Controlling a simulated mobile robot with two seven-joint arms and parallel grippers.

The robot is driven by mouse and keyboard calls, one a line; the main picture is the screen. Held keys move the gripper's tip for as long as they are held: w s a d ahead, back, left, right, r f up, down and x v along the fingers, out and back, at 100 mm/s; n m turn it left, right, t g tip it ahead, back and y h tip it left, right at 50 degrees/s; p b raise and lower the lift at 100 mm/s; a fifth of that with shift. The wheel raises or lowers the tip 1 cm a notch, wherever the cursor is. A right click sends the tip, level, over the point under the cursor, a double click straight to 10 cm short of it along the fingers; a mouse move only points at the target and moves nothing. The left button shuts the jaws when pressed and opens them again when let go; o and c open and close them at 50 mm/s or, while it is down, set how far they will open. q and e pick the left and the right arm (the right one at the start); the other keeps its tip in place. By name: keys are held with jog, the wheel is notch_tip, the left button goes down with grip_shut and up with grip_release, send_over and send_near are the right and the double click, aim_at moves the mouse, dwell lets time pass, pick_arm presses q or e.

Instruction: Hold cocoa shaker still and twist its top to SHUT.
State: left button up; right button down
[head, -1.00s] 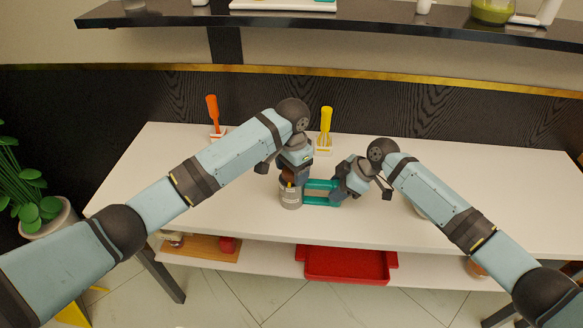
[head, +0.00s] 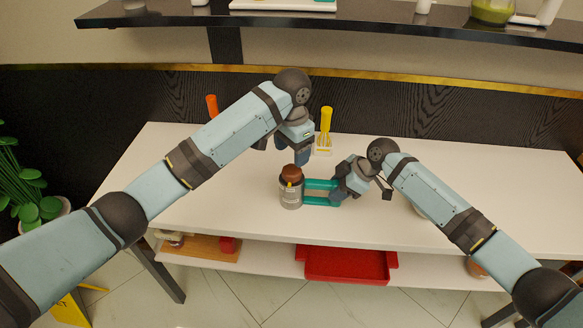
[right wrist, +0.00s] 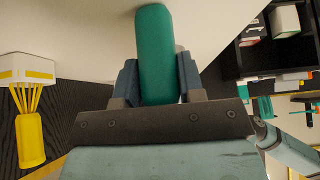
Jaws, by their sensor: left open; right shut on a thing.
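The cocoa shaker (head: 291,197) stands upright on the white table, a grey labelled body with a brown top (head: 290,172). A small yellow mark shows near the join of top and body; I cannot read the markings. A teal handle (head: 320,185) reaches from the shaker's right side. My right gripper (head: 338,188) is shut on this handle; the right wrist view shows the teal bar (right wrist: 155,50) between its fingers. My left gripper (head: 295,158) is open and empty, just above and behind the top, apart from it as far as I can see.
An orange-handled utensil (head: 211,105) is behind my left arm. A red tray (head: 345,265) lies on the lower shelf. The tabletop left of the shaker is clear.

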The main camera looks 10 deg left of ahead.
jog(key=shift+d+f, duration=0.1)
jog(key=shift+f, duration=0.15)
jog(key=c, duration=1.1)
grip_release()
pick_arm(q)
jog(key=shift+w, duration=0.1)
pick_arm(e)
jog(key=o, duration=0.5)
jog(key=shift+w, duration=0.1)
jog(key=shift+c, duration=0.2)
jog(key=shift+r, duration=0.1)
jog(key=shift+r, duration=0.1)
jog(key=v, duration=0.7)
jog(key=shift+r, duration=0.2)
jog(key=shift+d, duration=0.1)
jog(key=v, duration=1.2)
